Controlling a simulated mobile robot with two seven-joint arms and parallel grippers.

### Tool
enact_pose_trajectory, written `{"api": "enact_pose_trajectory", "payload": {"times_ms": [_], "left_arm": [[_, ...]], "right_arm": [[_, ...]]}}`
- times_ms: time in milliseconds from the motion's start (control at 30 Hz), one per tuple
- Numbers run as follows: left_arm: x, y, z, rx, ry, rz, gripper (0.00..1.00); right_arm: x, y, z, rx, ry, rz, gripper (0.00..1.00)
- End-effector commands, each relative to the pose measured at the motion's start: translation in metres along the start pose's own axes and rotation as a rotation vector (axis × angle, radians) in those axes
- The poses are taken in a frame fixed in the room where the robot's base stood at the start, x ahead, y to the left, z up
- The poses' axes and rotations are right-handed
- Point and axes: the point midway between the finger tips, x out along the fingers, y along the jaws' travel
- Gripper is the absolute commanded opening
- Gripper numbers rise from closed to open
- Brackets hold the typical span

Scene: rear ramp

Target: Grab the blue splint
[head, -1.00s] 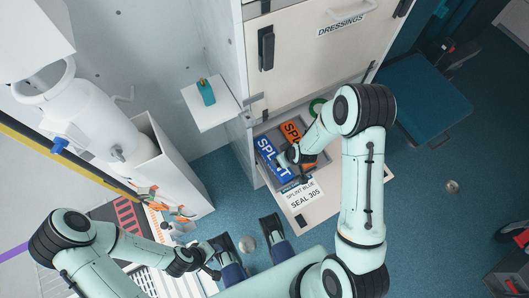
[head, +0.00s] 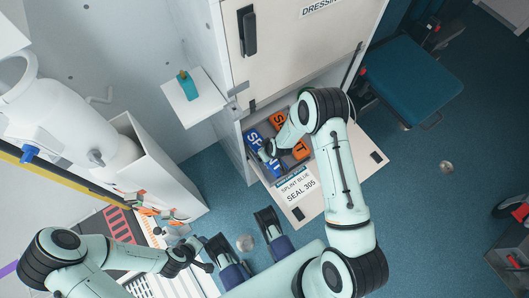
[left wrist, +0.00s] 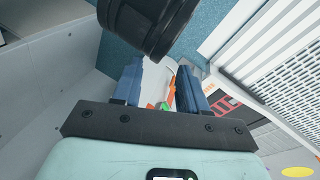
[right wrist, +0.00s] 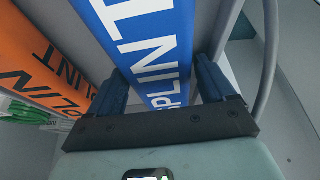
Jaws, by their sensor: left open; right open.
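The blue splint (head: 255,142), lettered SPLINT in white, lies in the open compartment beside an orange splint (head: 280,128). In the right wrist view the blue splint (right wrist: 158,50) runs up between the fingers of my right gripper (right wrist: 162,88). The right gripper is open, one finger on each side of the splint's near end; I cannot tell whether they touch it. The orange splint (right wrist: 40,70) is left of it there. In the head view my right gripper (head: 266,152) is partly hidden by its arm. My left gripper (left wrist: 162,85) is open and empty, low at the left.
A lowered flap with a label (head: 298,187) reading SPLINT BLUE, SEAL 305 is below the compartment. A small white shelf (head: 195,105) holds a teal bottle (head: 187,84). A white bin stands left.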

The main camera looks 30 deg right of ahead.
Motion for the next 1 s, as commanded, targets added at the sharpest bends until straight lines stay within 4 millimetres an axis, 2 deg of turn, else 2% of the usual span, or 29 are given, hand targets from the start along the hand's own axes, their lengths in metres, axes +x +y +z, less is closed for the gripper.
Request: {"api": "enact_pose_trajectory", "payload": {"times_ms": [167,267,300,567,667,1000], "left_arm": [[-0.001,0.000,0.000,0.000,0.001,0.000,0.43],[-0.001,0.000,0.000,0.000,0.000,0.000,0.43],[-0.001,0.000,0.000,0.000,0.000,0.000,0.43],[-0.001,0.000,0.000,0.000,-0.001,0.000,0.43],[-0.004,0.001,0.003,0.001,-0.009,0.001,0.43],[-0.027,0.009,0.032,0.009,-0.094,0.006,0.43]], "right_arm": [[-0.001,0.000,0.000,0.000,0.000,0.000,0.83],[-0.001,0.000,0.000,0.000,0.000,0.000,0.54],[-0.001,0.000,0.000,0.000,0.000,0.000,0.41],[-0.002,0.000,-0.001,0.000,0.001,0.000,0.40],[-0.009,0.000,-0.004,-0.001,0.003,0.001,0.40],[-0.070,0.000,-0.030,-0.001,0.004,0.001,0.40]]}}
